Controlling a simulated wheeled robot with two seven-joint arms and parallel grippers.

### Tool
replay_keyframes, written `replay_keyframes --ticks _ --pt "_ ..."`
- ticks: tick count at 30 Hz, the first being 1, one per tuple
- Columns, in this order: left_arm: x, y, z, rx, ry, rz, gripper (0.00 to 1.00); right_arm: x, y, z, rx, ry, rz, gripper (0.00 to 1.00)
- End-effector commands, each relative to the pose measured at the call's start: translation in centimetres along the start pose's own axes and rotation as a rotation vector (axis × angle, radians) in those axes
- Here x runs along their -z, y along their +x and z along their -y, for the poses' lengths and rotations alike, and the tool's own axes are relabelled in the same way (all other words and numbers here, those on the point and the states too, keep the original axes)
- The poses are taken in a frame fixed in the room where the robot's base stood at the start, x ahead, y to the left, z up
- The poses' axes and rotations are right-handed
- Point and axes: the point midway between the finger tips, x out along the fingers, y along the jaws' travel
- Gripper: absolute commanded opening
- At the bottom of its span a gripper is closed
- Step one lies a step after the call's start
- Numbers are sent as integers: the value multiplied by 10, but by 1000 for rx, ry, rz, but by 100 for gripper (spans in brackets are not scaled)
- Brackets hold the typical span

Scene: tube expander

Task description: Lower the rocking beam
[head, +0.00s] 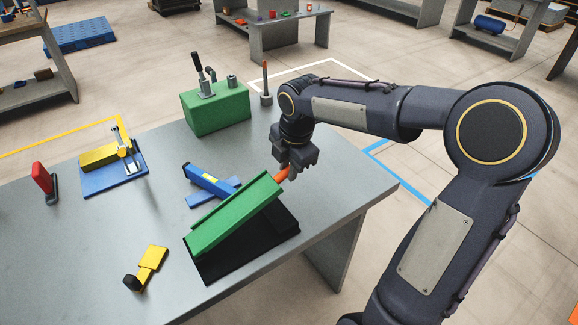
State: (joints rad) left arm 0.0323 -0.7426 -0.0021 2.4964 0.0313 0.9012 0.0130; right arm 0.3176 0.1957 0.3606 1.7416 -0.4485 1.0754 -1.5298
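The green rocking beam (236,217) is a long channel-shaped piece on a black base (262,248). It is tilted, with its far right end raised and its near left end low by the base. An orange piece (280,174) sticks out at the raised end. My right gripper (293,174) points down at that end, right by the orange piece. The fingers are small and partly hidden behind the beam, so I cannot tell whether they hold it. My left gripper is not in view.
Behind the beam lies a blue tool (209,180). A green block with a lever (216,110) stands at the back. A blue-based yellow device (112,170), a red-handled piece (43,179) and a yellow-black piece (150,262) are on the left. The grey table (105,235) has free room between them.

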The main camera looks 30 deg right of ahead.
Motion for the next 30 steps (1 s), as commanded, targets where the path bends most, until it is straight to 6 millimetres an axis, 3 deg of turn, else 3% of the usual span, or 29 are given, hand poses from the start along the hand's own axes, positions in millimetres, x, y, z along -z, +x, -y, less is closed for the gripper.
replay_keyframes --ticks 3,11,14,21,24,30 --pt "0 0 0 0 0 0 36 0 0 0 1 0 0 0" --pt "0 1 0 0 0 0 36 -1 3 1 3 3 -9 0" --pt "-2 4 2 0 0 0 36 -6 19 5 7 13 -59 0" --pt "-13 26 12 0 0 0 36 -23 85 19 -9 58 -278 0" --pt "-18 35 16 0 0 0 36 -24 104 22 -16 69 -349 0" --pt "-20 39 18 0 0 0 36 -25 114 24 -25 75 -407 0"
